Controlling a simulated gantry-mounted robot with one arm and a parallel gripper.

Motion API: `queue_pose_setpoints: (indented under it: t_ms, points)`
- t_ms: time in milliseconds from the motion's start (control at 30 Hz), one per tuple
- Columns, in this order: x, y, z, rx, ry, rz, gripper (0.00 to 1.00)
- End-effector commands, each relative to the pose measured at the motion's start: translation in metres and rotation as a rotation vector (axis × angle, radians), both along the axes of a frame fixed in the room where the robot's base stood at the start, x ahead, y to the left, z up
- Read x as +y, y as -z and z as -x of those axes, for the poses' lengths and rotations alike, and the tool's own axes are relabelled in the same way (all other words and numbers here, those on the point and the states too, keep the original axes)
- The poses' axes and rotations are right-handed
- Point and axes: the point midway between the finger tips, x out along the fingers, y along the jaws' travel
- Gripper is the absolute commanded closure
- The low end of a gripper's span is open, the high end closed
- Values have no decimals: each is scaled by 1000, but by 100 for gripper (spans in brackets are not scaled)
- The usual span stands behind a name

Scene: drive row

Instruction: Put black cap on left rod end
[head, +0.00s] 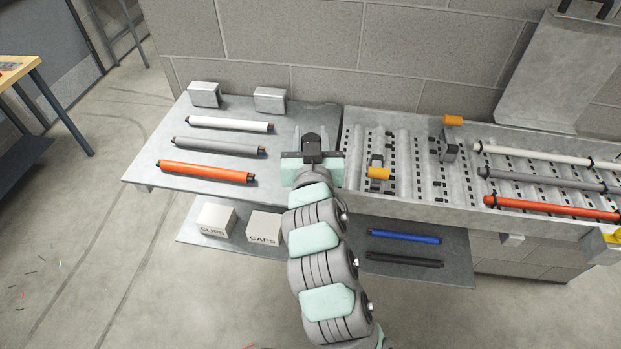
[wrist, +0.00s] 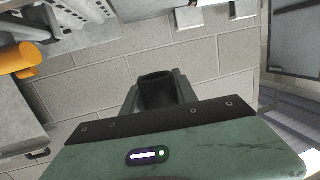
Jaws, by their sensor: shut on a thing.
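My gripper (head: 312,140) is over the right end of the left table, pointing at the wall. In the wrist view my gripper (wrist: 158,88) is shut on a dark, hollow-looking piece, the black cap (wrist: 157,93), between its fingers. In the head view the cap is hard to tell from the fingers. On the roller bed lie a white rod (head: 530,153), a grey rod (head: 545,180) and a red rod (head: 550,207), with dark left ends. On the left table lie another white rod (head: 230,124), grey rod (head: 220,146) and orange-red rod (head: 206,171). My gripper is apart from all rods.
Two orange-topped fixtures (head: 378,173) (head: 450,150) stand on the roller bed (head: 405,150). Two grey blocks (head: 205,94) (head: 270,99) stand at the table's back. Below are boxes marked CLIPS (head: 216,220) and CAPS (head: 264,227), a blue rod (head: 403,237) and a black rod (head: 404,259).

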Motion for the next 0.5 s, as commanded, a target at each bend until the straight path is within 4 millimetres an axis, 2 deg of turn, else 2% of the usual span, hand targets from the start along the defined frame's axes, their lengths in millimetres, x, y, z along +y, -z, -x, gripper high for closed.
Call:
queue_pose_setpoints:
  t_ms: [33, 100, 300, 500]
  points:
    - [1, 18, 0, 7, -1, 3, 100]
    - [1, 38, 1, 9, -1, 2, 100]
    - [1, 78, 1, 4, -1, 3, 100]
    - [1, 89, 0, -4, -2, 0, 100]
